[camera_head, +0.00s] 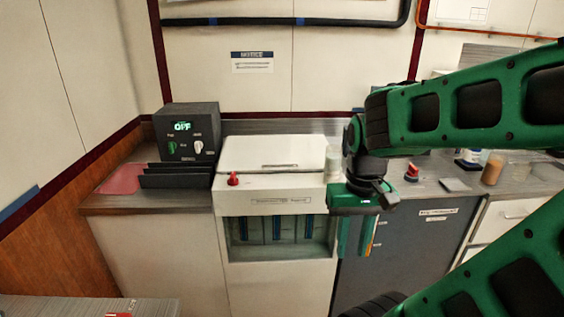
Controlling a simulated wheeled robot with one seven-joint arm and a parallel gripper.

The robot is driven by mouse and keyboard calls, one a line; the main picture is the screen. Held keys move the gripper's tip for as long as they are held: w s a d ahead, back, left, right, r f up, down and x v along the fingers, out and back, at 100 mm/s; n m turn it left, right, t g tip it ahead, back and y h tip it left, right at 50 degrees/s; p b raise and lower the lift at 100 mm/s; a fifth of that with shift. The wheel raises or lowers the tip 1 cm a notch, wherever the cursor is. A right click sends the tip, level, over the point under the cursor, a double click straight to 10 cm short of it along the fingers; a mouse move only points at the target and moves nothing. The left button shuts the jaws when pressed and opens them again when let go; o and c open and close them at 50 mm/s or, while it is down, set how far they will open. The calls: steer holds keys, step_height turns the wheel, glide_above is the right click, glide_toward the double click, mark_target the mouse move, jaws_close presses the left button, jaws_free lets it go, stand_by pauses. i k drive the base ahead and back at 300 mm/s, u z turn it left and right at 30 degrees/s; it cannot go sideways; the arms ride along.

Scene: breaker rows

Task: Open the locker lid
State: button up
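The white locker (278,265) stands in the middle of the counter row, with a small label on its front band and an open window below. Its white lid (270,152) looks shut and lies over the top, with a thin handle slot (280,166) near its front edge. A red knob (233,180) sits at the lid's front left. My gripper (356,250) hangs fingers down, to the right of the locker and in front of the dark cabinet. Its two fingers look apart, with nothing seen between them.
A dark box with a green "OFF" display (188,132) and a black rack (176,175) stand left of the locker. On the right counter are a red-topped item (412,172), a tan cup (492,170) and small containers. A drawer unit (510,214) is at far right.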

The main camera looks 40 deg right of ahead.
mark_target(266, 153)
steer(key=k, duration=1.05)
steer(key=z, duration=0.4)
steer(key=i, duration=1)
steer(key=z, duration=0.05)
